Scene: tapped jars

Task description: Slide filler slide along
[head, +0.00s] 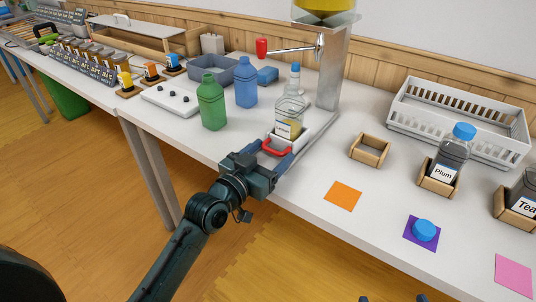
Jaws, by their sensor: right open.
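The filler slide (302,138) is a white carriage with a red handle (275,148) at its front, on the table below the filler. A clear bottle (291,108) with a blue top and a label stands upright on it. My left gripper (272,153) is at the handle, one finger against each side of it, and looks shut on it. The filler (330,70) is a grey stand with a yellow-filled hopper (327,5) on top and a lever with a red knob (262,48). Two dark fingertips of my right gripper (393,299) show apart and empty at the bottom edge.
A green bottle (211,103) and a blue bottle (246,84) stand left of the slide. To the right are an empty wooden holder (370,150), a Plum jar (449,158), a white crate (462,112), an orange mat (342,196) and a blue lid (425,230) on a purple mat.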

